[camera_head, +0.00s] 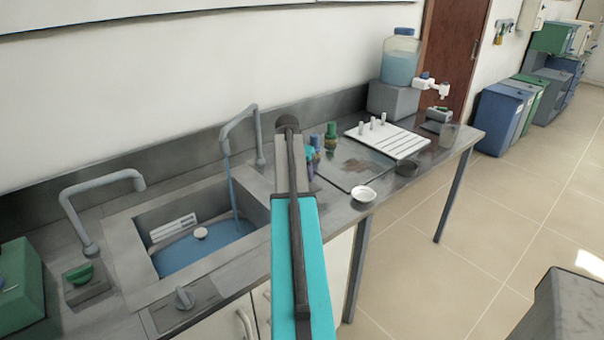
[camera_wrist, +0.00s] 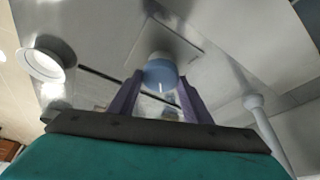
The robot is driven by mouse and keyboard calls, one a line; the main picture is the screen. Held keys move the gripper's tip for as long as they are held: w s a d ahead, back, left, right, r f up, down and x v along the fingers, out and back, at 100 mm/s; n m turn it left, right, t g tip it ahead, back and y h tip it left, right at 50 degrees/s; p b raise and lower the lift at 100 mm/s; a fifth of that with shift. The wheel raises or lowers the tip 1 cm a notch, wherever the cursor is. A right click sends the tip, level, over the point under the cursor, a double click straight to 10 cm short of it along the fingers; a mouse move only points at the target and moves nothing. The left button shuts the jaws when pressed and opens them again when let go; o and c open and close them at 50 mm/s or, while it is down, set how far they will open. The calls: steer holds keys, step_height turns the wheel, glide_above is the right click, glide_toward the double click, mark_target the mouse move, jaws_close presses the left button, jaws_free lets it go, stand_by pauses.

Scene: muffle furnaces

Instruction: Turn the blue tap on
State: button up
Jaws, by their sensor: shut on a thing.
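The blue tap knob (camera_wrist: 160,75) stands on a grey base plate and sits between the two purple fingers of my gripper (camera_wrist: 160,82), which is shut on it. In the head view my arm covers most of the gripper and hides the knob; only a bit of purple finger shows beside the arm. A stream of water (camera_head: 232,190) runs from the grey spout (camera_head: 238,128) into the sink (camera_head: 140,265), where blue water lies.
A second grey spout (camera_head: 100,186) stands left, with a green knob (camera_head: 82,273) below it. A grey knob (camera_head: 184,297) is at the sink's front. Small bottles (camera_head: 331,134), a white dish (camera_head: 363,194) and a white rack (camera_head: 400,144) stand to the right of my arm.

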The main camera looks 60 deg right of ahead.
steer(key=shift+s+a, duration=0.1)
stand_by(0.3)
steer(key=o, duration=1.1)
steer(key=shift+c, duration=0.2)
steer(key=shift+r, duration=0.15)
steer(key=b+v, duration=0.2)
steer(key=v, duration=1.1)
steer(key=shift+r, duration=0.25)
